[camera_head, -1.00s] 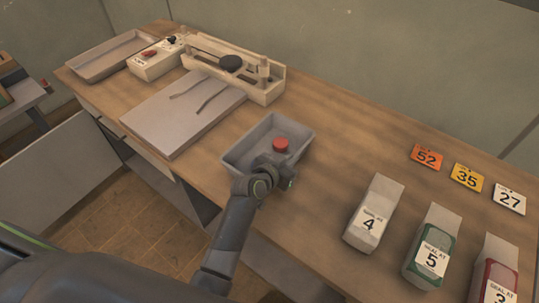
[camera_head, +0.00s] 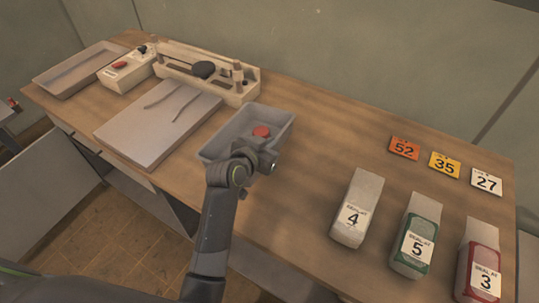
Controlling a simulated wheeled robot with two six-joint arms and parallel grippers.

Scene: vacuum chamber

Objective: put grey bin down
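The grey bin (camera_head: 281,124) is a shallow rectangular tray over the middle of the wooden table, with a round red object (camera_head: 261,131) in it. My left gripper (camera_head: 262,157) is at the bin's near wall, and my arm hides part of that side. Its fingers are too small and covered to tell whether they are shut on the wall. I cannot tell whether the bin's underside touches the table. My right gripper is not in view.
A grey board (camera_head: 150,128) with two thin strips lies left of the bin. Behind it are a wooden fixture (camera_head: 235,91), a switch box (camera_head: 127,69) and another grey tray (camera_head: 62,80). Boxes labelled 4 (camera_head: 350,222), 5 (camera_head: 412,245) and 3 (camera_head: 478,268) stand right. Bare tabletop lies between.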

